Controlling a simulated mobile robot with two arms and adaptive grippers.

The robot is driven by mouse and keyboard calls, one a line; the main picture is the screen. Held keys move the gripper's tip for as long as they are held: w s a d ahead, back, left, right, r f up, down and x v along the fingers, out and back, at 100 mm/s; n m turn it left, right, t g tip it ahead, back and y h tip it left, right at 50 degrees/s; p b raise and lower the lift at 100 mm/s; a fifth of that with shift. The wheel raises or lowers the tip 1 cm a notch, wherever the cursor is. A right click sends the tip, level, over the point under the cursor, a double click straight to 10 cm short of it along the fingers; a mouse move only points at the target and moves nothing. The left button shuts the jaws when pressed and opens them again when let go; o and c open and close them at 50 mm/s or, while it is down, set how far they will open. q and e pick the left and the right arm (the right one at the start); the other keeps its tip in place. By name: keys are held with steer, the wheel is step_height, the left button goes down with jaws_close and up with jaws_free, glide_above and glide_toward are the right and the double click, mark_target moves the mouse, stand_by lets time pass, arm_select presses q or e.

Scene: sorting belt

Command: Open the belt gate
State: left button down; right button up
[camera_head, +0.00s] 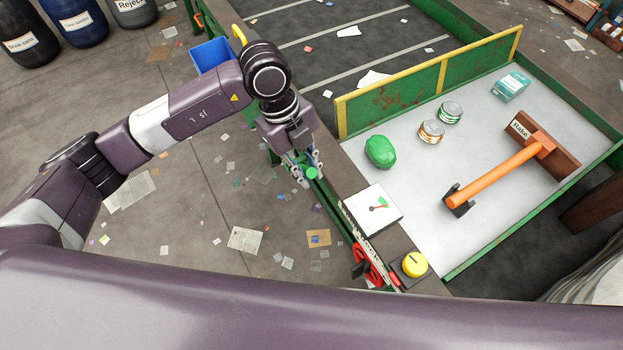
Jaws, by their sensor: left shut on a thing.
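The belt gate (443,73) is a worn green panel with a yellow top edge and yellow end posts. It stands upright across the belt, between the dark belt and the pale sorting surface. My left gripper (303,172) points down beside the belt's left side rail, left of the gate's near end. It is shut on a small green handle (311,173), mostly hidden between the fingers. Whether the handle is joined to the gate cannot be seen. My right gripper is not in view.
The pale surface (410,195) holds a green lump (380,151), two cans, a teal box (511,86) and an orange-handled rake (500,178). A blue bin (210,54) stands behind my arm.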

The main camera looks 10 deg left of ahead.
arm_select(q)
steer(key=shift+w+a+r+g+h+b, duration=0.3)
steer(key=shift+w+a+r+g+h, duration=0.4)
steer(key=shift+w+g, duration=0.25)
steer(key=shift+w+a+r+g+h+b, duration=0.3)
steer(key=shift+w+a+r+g+h, duration=0.35)
steer(key=shift+w+r+g, duration=0.2)
